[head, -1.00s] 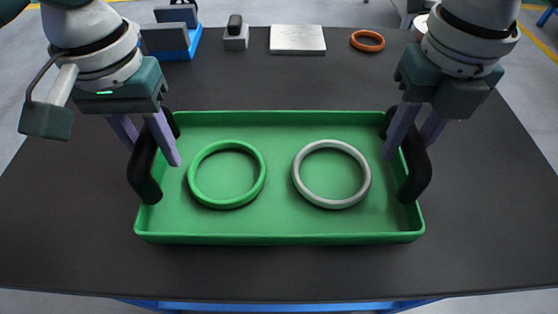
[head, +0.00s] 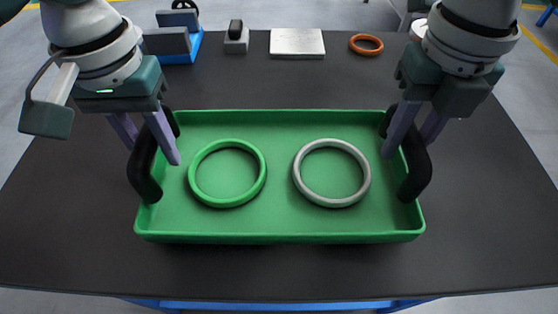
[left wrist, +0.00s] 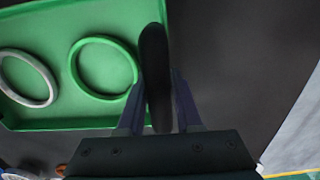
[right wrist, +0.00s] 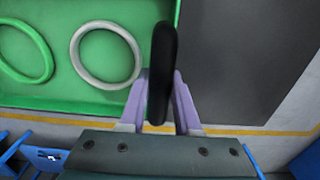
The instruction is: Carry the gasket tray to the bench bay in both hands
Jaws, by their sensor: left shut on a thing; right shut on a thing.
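The green gasket tray (head: 278,238) is level over the dark table, with a black handle at each short end. It holds a green ring (head: 227,202) at left and a grey ring (head: 331,202) at right, both flat on its floor. My left gripper (head: 150,158) is shut on the left handle (head: 145,178), also seen in the left wrist view (left wrist: 156,75). My right gripper (head: 405,150) is shut on the right handle (head: 416,172), also seen in the right wrist view (right wrist: 161,70). Any gap under the tray is hard to judge.
On the dark table (head: 280,275) behind the tray are a blue stand with grey blocks (head: 170,42), a small grey block with a black top (head: 236,38), a light metal plate (head: 297,43) and an orange ring (head: 366,44). Bare tabletop surrounds the tray.

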